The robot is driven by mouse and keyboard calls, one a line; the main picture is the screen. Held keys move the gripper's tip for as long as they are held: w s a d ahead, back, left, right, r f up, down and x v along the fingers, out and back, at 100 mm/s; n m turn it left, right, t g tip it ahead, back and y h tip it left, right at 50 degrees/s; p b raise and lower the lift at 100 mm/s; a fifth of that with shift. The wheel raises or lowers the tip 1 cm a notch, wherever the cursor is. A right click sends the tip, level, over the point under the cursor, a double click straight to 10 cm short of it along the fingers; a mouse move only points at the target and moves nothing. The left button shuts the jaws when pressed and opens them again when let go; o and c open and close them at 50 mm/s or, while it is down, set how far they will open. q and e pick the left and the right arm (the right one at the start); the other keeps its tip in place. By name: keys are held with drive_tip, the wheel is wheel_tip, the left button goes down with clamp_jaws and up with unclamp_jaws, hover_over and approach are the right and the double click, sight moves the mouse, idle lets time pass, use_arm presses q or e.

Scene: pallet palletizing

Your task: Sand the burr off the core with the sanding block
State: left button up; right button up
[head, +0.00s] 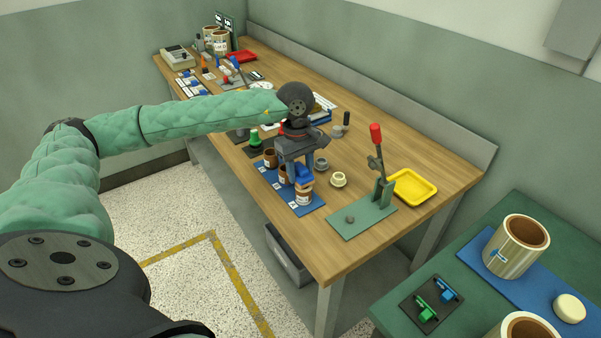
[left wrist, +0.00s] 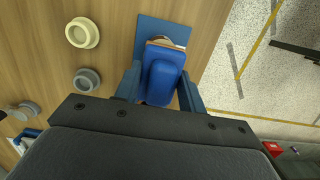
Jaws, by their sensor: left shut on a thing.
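My left gripper (head: 297,170) points down over the near edge of the wooden bench and is shut on the blue sanding block (head: 305,174). In the left wrist view, the block (left wrist: 163,80) sits between the two blue fingers of my left gripper (left wrist: 160,88). Right under the block is a brown-and-white core (head: 304,194) with a label, upright on a blue mat (head: 313,208). The block hides most of the core's top, and its rim (left wrist: 165,42) peeks out in the wrist view. Block and core look touching or nearly so. I cannot make out the burr. My right gripper is out of view.
Two more brown cores (head: 270,158) stand on the mat. A cream round cap (head: 338,180) and a grey one (head: 321,164) lie to the right. A green press with a red-handled lever (head: 383,190) and a yellow tray (head: 414,187) stand farther right.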

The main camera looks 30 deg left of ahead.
use_arm(q)
drive_tip(key=shift+r+p, duration=0.4)
drive_tip(key=shift+r, duration=2.45)
drive_tip(key=o, duration=0.5)
drive_tip(key=c, duration=0.5)
drive_tip(key=shift+f+b, duration=2.65)
drive_tip(key=shift+f, duration=0.35)
